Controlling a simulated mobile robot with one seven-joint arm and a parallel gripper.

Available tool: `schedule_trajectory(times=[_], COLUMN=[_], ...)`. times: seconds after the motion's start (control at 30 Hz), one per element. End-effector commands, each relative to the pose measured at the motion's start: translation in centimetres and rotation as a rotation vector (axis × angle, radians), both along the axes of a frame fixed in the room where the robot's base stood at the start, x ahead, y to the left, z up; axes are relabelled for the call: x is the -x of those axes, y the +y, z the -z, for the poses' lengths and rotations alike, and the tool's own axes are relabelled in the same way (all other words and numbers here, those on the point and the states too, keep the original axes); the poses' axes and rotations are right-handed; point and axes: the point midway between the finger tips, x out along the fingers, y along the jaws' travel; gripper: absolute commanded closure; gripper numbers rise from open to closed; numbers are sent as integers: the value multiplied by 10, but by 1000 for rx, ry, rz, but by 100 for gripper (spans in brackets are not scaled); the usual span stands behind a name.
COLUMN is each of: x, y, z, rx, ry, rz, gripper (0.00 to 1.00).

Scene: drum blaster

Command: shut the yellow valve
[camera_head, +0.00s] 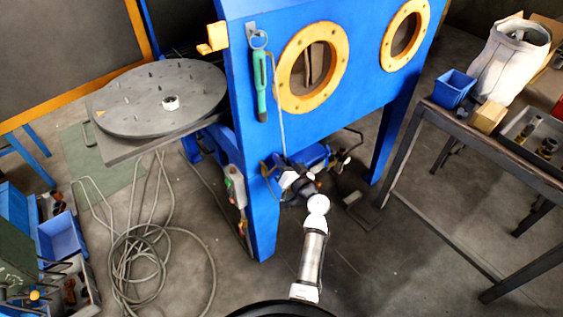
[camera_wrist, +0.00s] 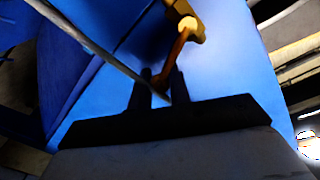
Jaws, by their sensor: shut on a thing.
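The yellow valve (camera_wrist: 178,48) shows in the wrist view as an orange-yellow lever with a rounded knob at its top. The lever slants down to the left, and its lower end lies between the fingers of my gripper (camera_wrist: 162,76). The two dark fingers are shut on that lower end. In the head view my gripper (camera_head: 297,180) is at the lower front of the blue blasting cabinet (camera_head: 345,110). The valve cannot be made out there, being behind or beside my gripper.
A thin hose crosses the wrist view close to the fingers. A grey control box (camera_head: 235,186) is on the cabinet leg to the left. A coiled hose (camera_head: 150,262) lies on the floor, and a workbench (camera_head: 480,150) stands to the right.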

Motion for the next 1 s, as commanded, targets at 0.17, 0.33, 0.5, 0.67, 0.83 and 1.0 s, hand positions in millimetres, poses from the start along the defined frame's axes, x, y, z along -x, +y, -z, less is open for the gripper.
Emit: schedule_trajectory(times=[0.17, 0.33, 0.5, 0.67, 0.83, 1.0], x=[-1, -2, -2, -2, -2, -2], y=[-3, -4, -5, -5, -5, -5], z=[14, 21, 27, 30, 32, 33], rx=[-102, -200, -279, -329, -356, -362], ry=[79, 152, 210, 248, 268, 273], rz=[1, 1, 2, 2, 0, 1], gripper=[100, 100, 100, 100, 100, 100])
